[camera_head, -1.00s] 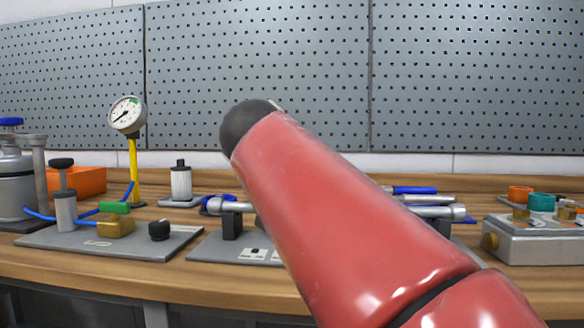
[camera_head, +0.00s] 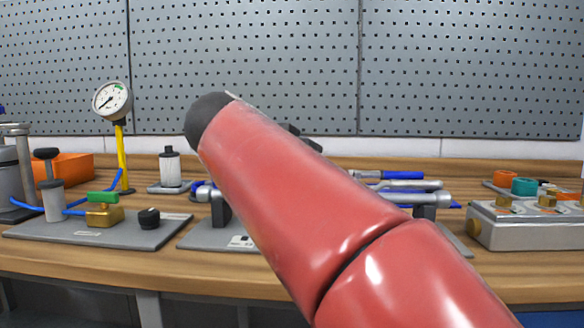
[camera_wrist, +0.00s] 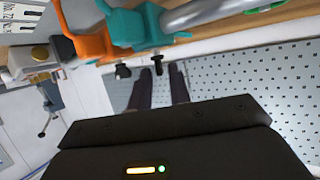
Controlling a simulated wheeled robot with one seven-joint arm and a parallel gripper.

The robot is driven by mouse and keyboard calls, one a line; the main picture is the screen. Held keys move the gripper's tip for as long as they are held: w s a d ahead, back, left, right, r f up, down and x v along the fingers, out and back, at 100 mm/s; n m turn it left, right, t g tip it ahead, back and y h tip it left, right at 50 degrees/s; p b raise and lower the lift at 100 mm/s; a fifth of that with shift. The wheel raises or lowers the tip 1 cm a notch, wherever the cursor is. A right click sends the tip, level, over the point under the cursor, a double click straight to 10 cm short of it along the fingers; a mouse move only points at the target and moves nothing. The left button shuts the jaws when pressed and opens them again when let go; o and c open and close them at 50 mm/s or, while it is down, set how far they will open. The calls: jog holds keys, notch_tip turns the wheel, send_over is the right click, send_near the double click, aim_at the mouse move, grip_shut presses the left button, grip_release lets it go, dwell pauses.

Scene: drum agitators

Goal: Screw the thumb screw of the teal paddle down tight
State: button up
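The teal paddle (camera_wrist: 130,28) shows at the top of the wrist view, beside an orange one (camera_wrist: 88,40), near a thick silver shaft (camera_wrist: 205,12). A small black thumb screw (camera_wrist: 158,64) sticks out from the teal part; another black screw (camera_wrist: 122,71) is by the orange part. My gripper (camera_wrist: 160,72) shows two dark fingers with a gap between them. The teal part's screw lies around the gap at the fingertips; I cannot tell whether they touch it.
In the head view a gauge (camera_head: 112,100) on a yellow post and a plate with a black knob (camera_head: 149,218) stand left. A grey metal box (camera_head: 520,228) and a teal ring (camera_head: 525,186) are at the right. Blue-handled tools (camera_head: 403,175) lie behind my arm.

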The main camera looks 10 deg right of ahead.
jog(key=shift+o, duration=0.6)
jog(key=v, duration=0.7)
jog(key=shift+s+a+p, duration=0.25)
jog(key=shift+a+p, duration=0.05)
jog(key=shift+r, duration=0.15)
